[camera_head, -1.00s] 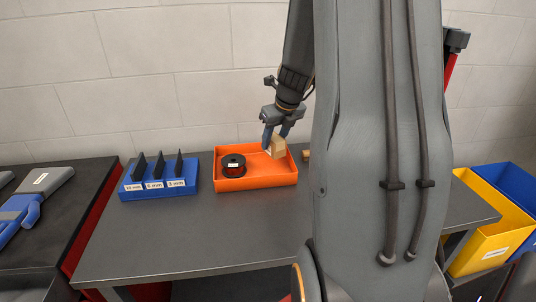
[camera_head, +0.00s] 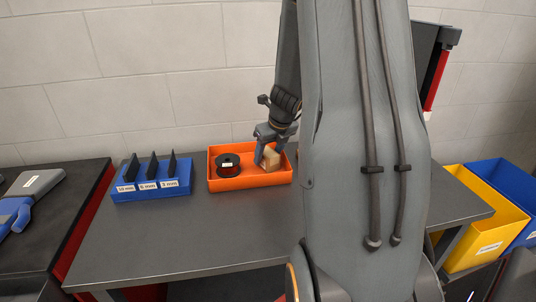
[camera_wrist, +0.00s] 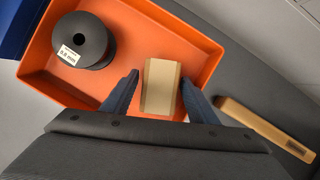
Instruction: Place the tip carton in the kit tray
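The tan tip carton (camera_head: 272,160) is inside the orange kit tray (camera_head: 250,182), in its right half, and looks to be on the tray floor. My gripper (camera_head: 266,150) reaches down into the tray around it. In the wrist view the carton (camera_wrist: 160,88) stands between the two dark blue fingertips of my gripper (camera_wrist: 160,76). A narrow orange gap shows between the carton and the left finger, and a thinner one at the right finger, so the gripper is open. The carton's underside is hidden.
A black labelled spool (camera_head: 228,165) sits in the tray's left half. A blue slotted rack (camera_head: 150,185) stands left of the tray. A long tan box (camera_wrist: 265,128) lies on the table outside the tray. Yellow (camera_head: 480,240) and blue bins are at the right. The front tabletop is clear.

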